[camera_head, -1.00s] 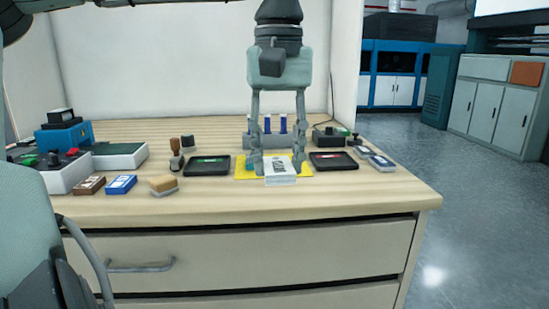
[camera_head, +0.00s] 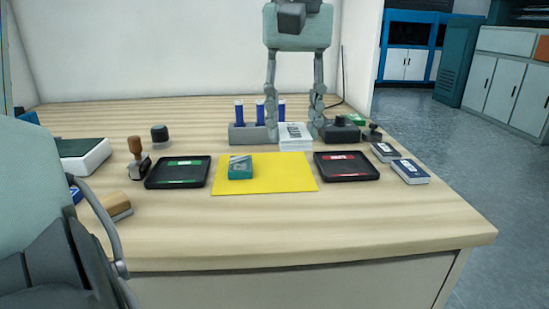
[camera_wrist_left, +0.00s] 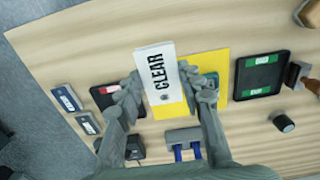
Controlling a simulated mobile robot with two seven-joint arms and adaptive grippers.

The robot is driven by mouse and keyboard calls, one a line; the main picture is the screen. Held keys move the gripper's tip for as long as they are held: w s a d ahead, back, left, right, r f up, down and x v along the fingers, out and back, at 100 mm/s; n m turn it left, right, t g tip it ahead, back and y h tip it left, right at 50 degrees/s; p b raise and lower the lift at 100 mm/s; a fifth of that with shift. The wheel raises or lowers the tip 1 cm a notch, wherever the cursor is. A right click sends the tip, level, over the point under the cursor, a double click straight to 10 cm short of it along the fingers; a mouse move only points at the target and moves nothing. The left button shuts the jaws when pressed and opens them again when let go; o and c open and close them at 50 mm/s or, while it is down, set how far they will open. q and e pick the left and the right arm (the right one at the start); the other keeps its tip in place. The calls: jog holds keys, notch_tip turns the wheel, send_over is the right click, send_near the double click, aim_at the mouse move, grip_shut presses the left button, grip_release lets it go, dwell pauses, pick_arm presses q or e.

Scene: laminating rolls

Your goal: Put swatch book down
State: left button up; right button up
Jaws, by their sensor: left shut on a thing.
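My left gripper (camera_head: 295,132) is shut on a white swatch book (camera_head: 295,138), with one finger on each side. In the left wrist view the fingers (camera_wrist_left: 160,88) hold the same white block (camera_wrist_left: 155,62), marked CLEAR. In the head view it appears just behind the yellow mat (camera_head: 290,178); whether it touches the table is hard to tell. A green box-like item (camera_head: 241,170) lies on the mat's left part. My right gripper is not in view.
A black tray with a green label (camera_head: 178,172) lies left of the mat, one with a red label (camera_head: 346,167) right of it. A grey holder with blue-topped cylinders (camera_head: 249,133) stands behind. Small cases (camera_head: 411,171) lie at right. The table's front strip is clear.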

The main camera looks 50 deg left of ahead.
aim_at(290, 126)
pick_arm(q)
jog(key=w+a+f, duration=0.2)
jog(key=a, duration=0.1)
jog(key=shift+w+f, duration=0.15)
jog(key=w+a+f, duration=0.2)
jog(key=w+a+f+p, duration=0.1)
jog(key=w+a+f, duration=0.1)
jog(key=a, duration=0.1)
jog(key=shift+w, duration=0.25)
notch_tip(290, 126, down, 4)
jog(key=shift+r, duration=0.1)
jog(key=shift+f, duration=0.2)
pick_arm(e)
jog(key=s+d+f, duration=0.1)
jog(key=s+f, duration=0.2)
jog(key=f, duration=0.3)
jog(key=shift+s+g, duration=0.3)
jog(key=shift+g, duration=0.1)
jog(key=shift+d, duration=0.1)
pick_arm(q)
jog(key=shift+f, duration=0.1)
jog(key=o, duration=1.1)
jog(key=shift+o, duration=0.2)
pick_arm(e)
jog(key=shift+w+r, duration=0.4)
